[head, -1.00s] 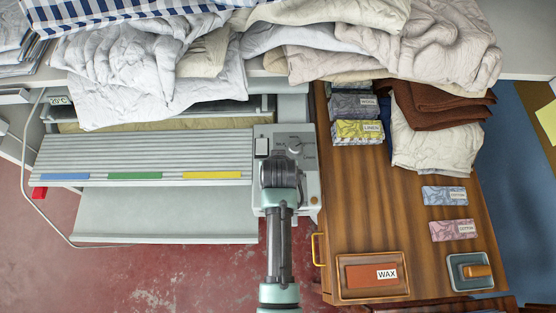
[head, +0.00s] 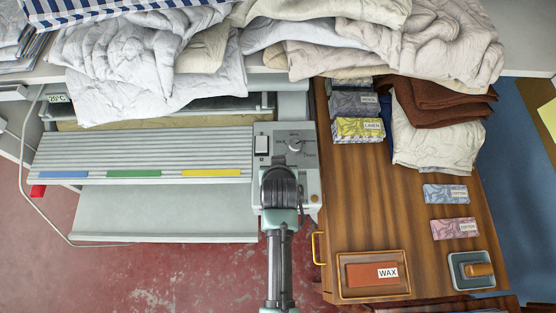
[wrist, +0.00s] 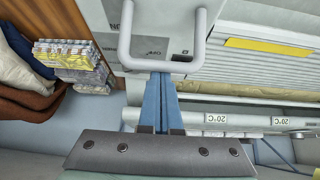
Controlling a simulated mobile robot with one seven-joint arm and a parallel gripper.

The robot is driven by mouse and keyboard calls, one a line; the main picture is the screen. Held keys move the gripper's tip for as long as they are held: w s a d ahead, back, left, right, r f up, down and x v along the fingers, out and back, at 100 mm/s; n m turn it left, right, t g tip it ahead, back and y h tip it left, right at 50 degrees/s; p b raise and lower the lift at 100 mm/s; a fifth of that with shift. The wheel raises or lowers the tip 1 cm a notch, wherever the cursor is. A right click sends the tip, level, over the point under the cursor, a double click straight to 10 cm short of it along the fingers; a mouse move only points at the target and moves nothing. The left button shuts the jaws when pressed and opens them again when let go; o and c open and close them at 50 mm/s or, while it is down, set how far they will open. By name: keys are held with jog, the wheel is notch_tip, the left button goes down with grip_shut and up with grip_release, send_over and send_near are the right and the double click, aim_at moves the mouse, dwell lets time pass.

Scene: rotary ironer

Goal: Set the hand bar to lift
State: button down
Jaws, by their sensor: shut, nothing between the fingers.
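The rotary ironer's control box (head: 265,200) is at the centre of the head view, with a white switch and a round knob (head: 294,146) on top. In the wrist view, a pale U-shaped bar (wrist: 126,48) crosses in front of the box (wrist: 170,20); it looks like the hand bar. My gripper (wrist: 163,80) is shut, its blue fingers together. The tips reach the bar's cross-piece, but I cannot tell whether they touch it. In the head view my wrist covers the box's front part and hides the fingers and this bar.
A ribbed plate (head: 140,150) with coloured strips lies left of the box, above a pale shelf (head: 165,215). A wooden table (head: 365,205) with a wax tray (head: 345,290) and fabric packs stands close on the right. Linen heaps (head: 150,85) lie at the back.

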jog(key=shift+s+f+t+b, duration=0.15)
jog(key=shift+s+t+b, duration=0.25)
jog(key=shift+s+b, duration=0.1)
jog(key=shift+s+f+t+b, duration=0.15)
jog(key=shift+s+t+b, duration=0.25)
jog(key=shift+s, duration=0.1)
jog(key=s+t+b, duration=0.1)
jog(key=b, duration=0.1)
jog(key=s+t+b, duration=0.1)
jog(key=t+b, duration=0.1)
jog(key=shift+s+f, duration=0.2)
jog(key=shift+s, duration=0.15)
jog(key=shift+s+r+t+b, duration=0.1)
jog(key=shift+s+t+b, duration=0.3)
jog(key=shift+t+b, duration=0.4)
jog(key=shift+s+r, duration=0.15)
jog(key=shift+s, duration=0.35)
jog(key=shift+s+f, duration=0.1)
jog(key=shift+f, duration=0.1)
jog(key=w+r+p, duration=0.2)
jog(key=w+r, duration=0.1)
jog(key=b+v, duration=0.2)
jog(key=v, duration=0.7)
jog(key=shift+s+f+b, duration=0.3)
jog(key=shift+f+b, duration=0.05)
